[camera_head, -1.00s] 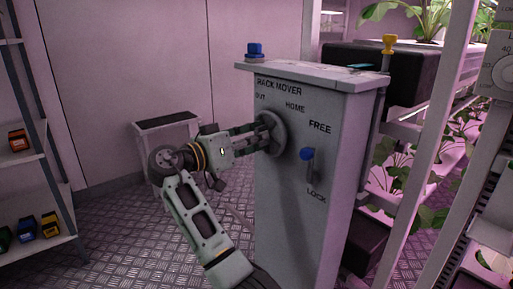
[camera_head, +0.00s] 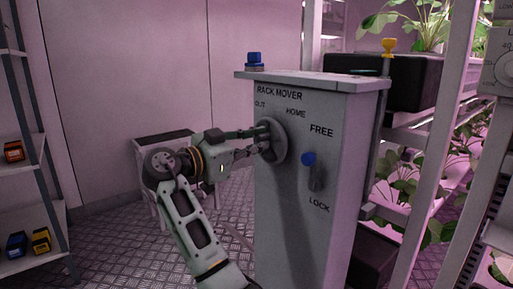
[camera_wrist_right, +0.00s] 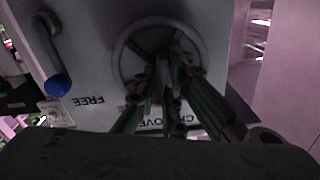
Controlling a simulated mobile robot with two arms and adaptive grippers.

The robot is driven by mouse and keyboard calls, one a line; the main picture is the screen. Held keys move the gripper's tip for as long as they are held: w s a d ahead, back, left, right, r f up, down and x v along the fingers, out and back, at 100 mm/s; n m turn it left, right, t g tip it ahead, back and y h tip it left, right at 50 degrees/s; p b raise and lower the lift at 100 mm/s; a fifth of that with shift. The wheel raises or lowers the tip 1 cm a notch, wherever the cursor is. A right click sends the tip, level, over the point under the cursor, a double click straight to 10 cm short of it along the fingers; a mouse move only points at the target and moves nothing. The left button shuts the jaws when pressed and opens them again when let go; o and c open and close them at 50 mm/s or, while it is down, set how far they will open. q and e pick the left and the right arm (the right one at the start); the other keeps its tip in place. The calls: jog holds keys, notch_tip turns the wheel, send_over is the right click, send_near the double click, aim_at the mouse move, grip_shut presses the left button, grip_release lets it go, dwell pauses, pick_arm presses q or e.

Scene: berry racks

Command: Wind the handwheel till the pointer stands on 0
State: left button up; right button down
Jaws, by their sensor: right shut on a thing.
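The grey round handwheel (camera_head: 279,141) is on the front of the grey rack mover cabinet (camera_head: 300,225), below the words OUT and HOME. My right gripper (camera_head: 262,144) reaches it from the left and is shut on it. In the right wrist view the wheel's rim (camera_wrist_right: 117,45) shows around my right gripper's fingers (camera_wrist_right: 162,82), which hide part of its middle. A pale dial (camera_head: 503,70) is cut off at the right edge; its pointer cannot be made out. My left gripper is not in view.
A lever with a blue knob (camera_head: 308,159) sits right of the wheel, between FREE and LOCK. A blue button (camera_head: 255,59) is on the cabinet top. Plant racks (camera_head: 430,120) stand at the right, a shelf (camera_head: 35,262) with small boxes at the left.

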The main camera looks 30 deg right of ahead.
jog(key=shift+f, duration=0.2)
jog(key=c, duration=1.8)
grip_release()
jog(key=shift+r, duration=0.1)
jog(key=shift+c, duration=0.2)
jog(key=a, duration=1.2)
jog(key=shift+s, duration=0.45)
